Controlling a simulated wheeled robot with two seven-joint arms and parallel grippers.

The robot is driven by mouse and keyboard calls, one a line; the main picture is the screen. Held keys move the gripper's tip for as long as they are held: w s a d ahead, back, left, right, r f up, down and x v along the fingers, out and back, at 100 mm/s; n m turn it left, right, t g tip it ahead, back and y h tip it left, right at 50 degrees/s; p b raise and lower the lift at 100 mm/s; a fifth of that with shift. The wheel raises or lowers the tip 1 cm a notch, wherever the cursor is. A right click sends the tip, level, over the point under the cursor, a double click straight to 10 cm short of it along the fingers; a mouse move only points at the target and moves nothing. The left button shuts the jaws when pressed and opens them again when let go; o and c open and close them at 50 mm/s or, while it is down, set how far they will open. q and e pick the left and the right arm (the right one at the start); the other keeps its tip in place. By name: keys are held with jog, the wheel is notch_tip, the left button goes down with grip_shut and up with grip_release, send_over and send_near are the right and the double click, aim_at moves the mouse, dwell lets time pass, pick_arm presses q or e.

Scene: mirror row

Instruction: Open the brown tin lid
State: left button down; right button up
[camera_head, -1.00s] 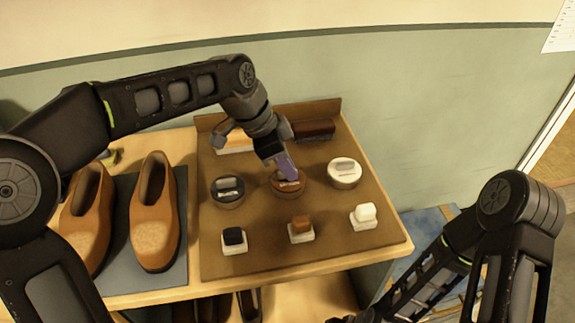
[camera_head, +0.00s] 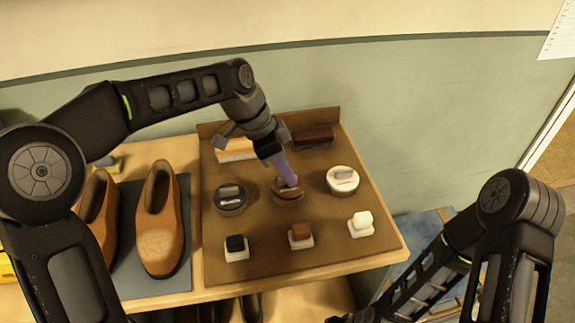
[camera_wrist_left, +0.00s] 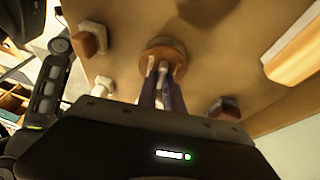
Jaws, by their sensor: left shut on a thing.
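The brown tin (camera_head: 288,197) stands in the middle of the brown board, between a dark tin on its left and a white tin on its right. Its brown lid (camera_head: 281,188) is on top. My left gripper (camera_head: 290,184) comes down from above and is shut on the lid's raised handle. In the left wrist view the fingers (camera_wrist_left: 162,75) reach to the brown lid (camera_wrist_left: 172,48), and they hide part of the handle. I cannot tell whether the lid is lifted clear of the tin. My right gripper is out of view; only my right arm shows.
The dark tin (camera_head: 230,203) and white tin (camera_head: 342,181) stand close on either side. Small dark, brown and white blocks (camera_head: 301,236) sit in front. Two brushes (camera_head: 312,136) lie behind. Tan shoes (camera_head: 158,230) stand on a grey mat to the left.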

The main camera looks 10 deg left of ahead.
pick_arm(q)
jog(key=g+p, duration=0.1)
jog(key=w+r+p, duration=0.1)
jog(key=p, duration=0.1)
jog(key=g+p, duration=0.1)
jog(key=p, duration=0.1)
jog(key=shift+w+a+r+g+h, duration=0.2)
jog(key=shift+r+g+h, duration=0.1)
jog(key=shift+h, duration=0.1)
jog(key=shift+w+a+f+n+g+p, duration=0.1)
jog(key=shift+w+f+n+g+p, duration=0.1)
jog(key=shift+n+g+p, duration=0.35)
jog(key=shift+f+h, duration=0.15)
jog(key=shift+h, duration=0.15)
jog(key=c, duration=1.5)
grip_release()
